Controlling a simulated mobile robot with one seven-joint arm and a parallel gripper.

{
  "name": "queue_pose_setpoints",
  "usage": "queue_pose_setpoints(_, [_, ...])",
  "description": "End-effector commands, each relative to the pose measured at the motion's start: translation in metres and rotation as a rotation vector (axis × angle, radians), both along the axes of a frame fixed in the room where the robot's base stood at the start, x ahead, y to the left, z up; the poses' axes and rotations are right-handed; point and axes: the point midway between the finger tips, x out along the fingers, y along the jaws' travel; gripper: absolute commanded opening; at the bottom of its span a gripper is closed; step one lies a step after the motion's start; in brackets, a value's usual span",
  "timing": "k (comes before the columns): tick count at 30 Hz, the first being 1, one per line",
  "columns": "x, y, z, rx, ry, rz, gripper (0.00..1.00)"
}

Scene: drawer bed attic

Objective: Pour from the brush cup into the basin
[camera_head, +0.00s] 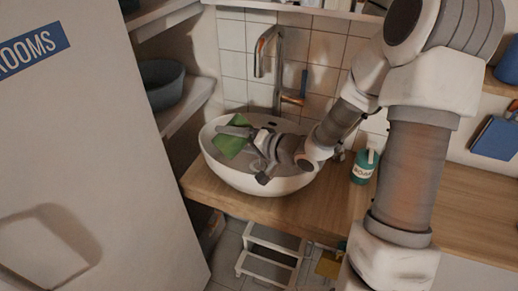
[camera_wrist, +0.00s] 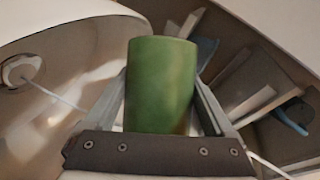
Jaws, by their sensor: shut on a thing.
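The brush cup (camera_head: 230,147) is green and smooth. It is in my gripper over the left part of the basin and looks tilted in the head view. My gripper (camera_head: 241,137) is shut on the cup. In the wrist view the cup (camera_wrist: 162,85) stands between the two fingers. The white round basin (camera_head: 262,181) sits on a wooden counter under a tap. Its inside wall and drain show at the left of the wrist view (camera_wrist: 65,75). The inside of the cup is hidden, and I cannot tell whether anything is in it.
The tap (camera_head: 279,65) rises behind the basin. A teal soap bottle (camera_head: 364,165) stands on the counter (camera_head: 335,205) to its right. A large pale panel (camera_head: 110,150) fills the left. A dark bowl (camera_head: 162,85) sits on a shelf. A white step stool (camera_head: 268,252) stands below.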

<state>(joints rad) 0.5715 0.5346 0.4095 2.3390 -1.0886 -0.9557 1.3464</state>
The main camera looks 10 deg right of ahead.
Motion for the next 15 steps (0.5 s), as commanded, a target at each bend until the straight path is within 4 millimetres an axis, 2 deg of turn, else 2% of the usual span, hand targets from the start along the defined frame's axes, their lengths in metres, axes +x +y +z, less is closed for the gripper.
queue_pose_setpoints(15, [0.0008, -0.0006, -0.0016, 0.053, 0.023, 0.000, 0.17])
